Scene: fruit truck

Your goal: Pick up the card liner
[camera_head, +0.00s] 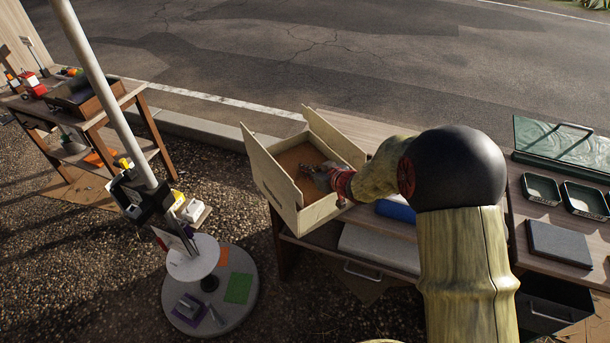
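An open pale wooden box (262,166) with raised flaps stands at the left end of the wooden bench. A flat orange-brown sheet (294,157), which looks like the card liner, lies inside it. My gripper (318,177) reaches into the box from the right, over the near right part of the sheet. Its fingers are small and dark here, so I cannot tell whether they are open or touch the sheet. My arm and gripper hide the box's right side and part of its inside.
A blue item (396,209) lies on the bench right of the box. Farther right are small dark trays (541,189), a dark grey block (559,243) and a green glass-like panel (560,146). A pole with a round base (245,285) stands left, before another table (112,100).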

